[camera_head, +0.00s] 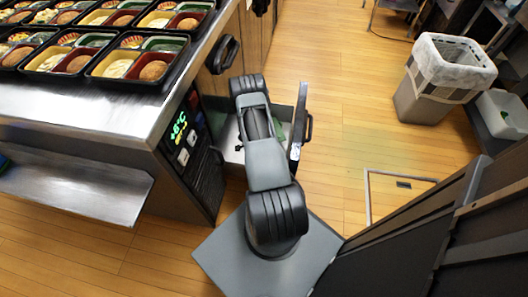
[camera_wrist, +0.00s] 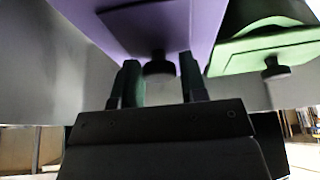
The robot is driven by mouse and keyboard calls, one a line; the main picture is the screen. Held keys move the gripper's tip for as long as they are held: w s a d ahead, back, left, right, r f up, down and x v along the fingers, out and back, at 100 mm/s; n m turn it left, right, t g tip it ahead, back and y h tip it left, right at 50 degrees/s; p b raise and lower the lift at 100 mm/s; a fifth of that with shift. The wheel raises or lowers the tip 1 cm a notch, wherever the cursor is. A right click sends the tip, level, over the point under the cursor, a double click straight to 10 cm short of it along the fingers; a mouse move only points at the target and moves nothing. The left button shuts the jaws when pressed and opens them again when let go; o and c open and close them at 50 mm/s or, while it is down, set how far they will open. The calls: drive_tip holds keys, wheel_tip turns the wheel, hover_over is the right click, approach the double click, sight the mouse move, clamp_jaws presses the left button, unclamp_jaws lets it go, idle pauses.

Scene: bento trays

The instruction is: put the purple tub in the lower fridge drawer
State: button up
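The purple tub (camera_wrist: 130,22) fills the upper middle of the wrist view, with a dark round knob (camera_wrist: 158,69) on the side facing me. My gripper (camera_wrist: 160,72) has its two fingers apart, one on each side of the knob. A small gap shows at the right finger; I cannot tell whether the left one touches. In the head view my arm reaches down into the open fridge drawer (camera_head: 233,152), and it hides the purple tub and my gripper there.
A green tub (camera_wrist: 262,50) with its own dark knob is close to the right of the purple one. The drawer front (camera_head: 298,120) stands pulled out. The counter (camera_head: 90,105) with bento trays is to the left. A bin (camera_head: 425,95) stands at the right; the floor between is clear.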

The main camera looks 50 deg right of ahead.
drive_tip(key=o, duration=0.4)
drive_tip(key=shift+r, duration=0.1)
drive_tip(key=p+v, duration=0.5)
drive_tip(key=v, duration=0.8)
drive_tip(key=shift+w+a+r, duration=0.1)
drive_tip(key=shift+a+r, duration=0.05)
drive_tip(key=shift+r, duration=0.15)
